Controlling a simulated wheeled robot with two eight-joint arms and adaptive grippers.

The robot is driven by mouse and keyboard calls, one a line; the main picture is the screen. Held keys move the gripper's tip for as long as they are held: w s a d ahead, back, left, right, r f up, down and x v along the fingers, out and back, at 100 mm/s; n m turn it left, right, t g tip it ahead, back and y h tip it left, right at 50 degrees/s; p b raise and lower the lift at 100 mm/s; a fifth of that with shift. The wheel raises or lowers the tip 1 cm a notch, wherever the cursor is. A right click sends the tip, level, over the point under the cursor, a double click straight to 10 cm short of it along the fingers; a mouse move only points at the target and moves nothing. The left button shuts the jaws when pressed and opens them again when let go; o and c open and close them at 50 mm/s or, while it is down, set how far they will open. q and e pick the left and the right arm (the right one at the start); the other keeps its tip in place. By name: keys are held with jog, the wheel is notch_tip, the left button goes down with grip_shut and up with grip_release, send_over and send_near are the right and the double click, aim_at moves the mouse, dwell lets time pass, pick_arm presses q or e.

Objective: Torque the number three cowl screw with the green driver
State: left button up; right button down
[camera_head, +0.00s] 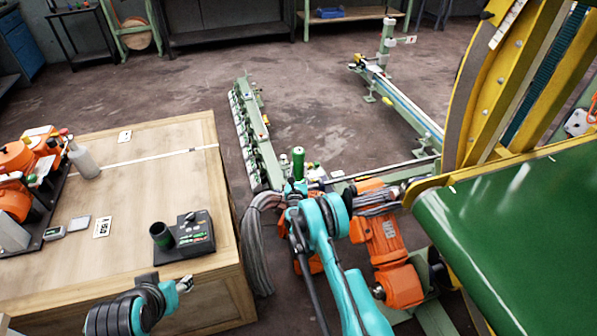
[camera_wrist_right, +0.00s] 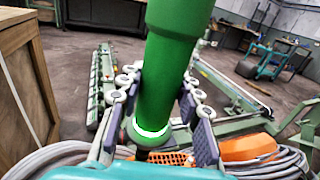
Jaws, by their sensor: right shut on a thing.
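The green driver (camera_head: 298,163) stands nearly upright in my right gripper (camera_head: 297,187), beyond the bench's right edge. In the right wrist view the driver (camera_wrist_right: 165,80) fills the middle, with a bright glowing ring near its lower end. The pads of my right gripper (camera_wrist_right: 158,108) close on it from both sides. The driver's tip is hidden below. An orange arm-like unit (camera_head: 387,240) lies just right of my right wrist; I cannot make out cowl screws or their numbers. My left gripper (camera_head: 184,285) is low over the bench's front; its fingers are too small to judge.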

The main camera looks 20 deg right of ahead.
aim_at(298, 167)
jog(key=shift+r+p, duration=0.5)
jog(key=shift+r, duration=1.05)
